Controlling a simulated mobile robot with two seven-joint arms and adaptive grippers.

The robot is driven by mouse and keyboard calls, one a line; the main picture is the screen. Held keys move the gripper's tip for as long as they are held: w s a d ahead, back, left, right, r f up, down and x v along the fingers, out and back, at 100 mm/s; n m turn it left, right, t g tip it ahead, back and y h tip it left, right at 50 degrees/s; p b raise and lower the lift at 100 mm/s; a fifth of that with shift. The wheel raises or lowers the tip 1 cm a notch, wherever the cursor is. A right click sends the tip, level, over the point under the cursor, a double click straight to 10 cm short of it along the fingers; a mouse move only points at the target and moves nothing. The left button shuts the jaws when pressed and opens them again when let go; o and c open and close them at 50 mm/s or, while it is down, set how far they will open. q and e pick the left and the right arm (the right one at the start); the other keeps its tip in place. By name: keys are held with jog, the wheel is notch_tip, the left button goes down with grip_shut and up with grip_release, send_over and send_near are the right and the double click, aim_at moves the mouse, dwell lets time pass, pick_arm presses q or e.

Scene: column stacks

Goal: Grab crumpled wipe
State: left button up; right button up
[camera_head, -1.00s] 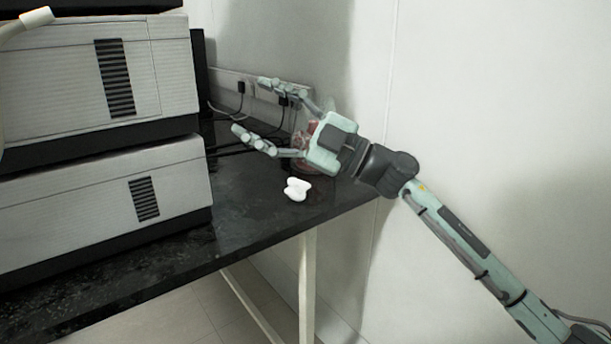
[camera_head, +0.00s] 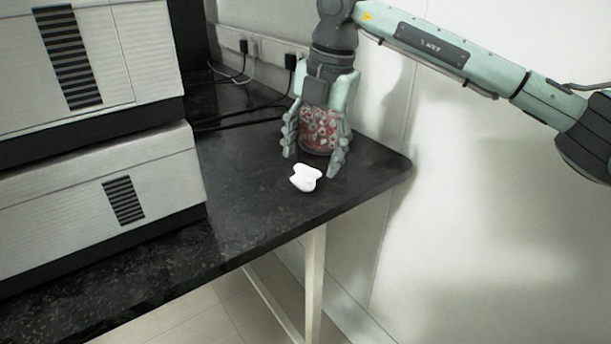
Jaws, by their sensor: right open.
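The crumpled wipe (camera_head: 305,179) is a small white lump on the black bench top, near its right front corner. My right gripper (camera_head: 311,165) points down just behind and above the wipe, with its fingers spread to either side. It is open and looks empty. The fingertips are close to the wipe, but I cannot tell whether they touch it. My left gripper is out of view.
A jar with red and white contents (camera_head: 319,130) shows between and behind my right fingers. Stacked grey instruments (camera_head: 100,195) fill the left of the black bench (camera_head: 245,205). Sockets and black cables (camera_head: 240,120) run along the back wall. The bench front edge is clear.

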aim_at(306, 170)
jog(key=f, duration=0.2)
jog(key=a+f, duration=0.1)
jog(key=f, duration=0.1)
jog(key=shift+w, duration=0.15)
jog(key=c, duration=0.8)
jog(key=shift+c, duration=0.2)
jog(key=shift+r, duration=0.15)
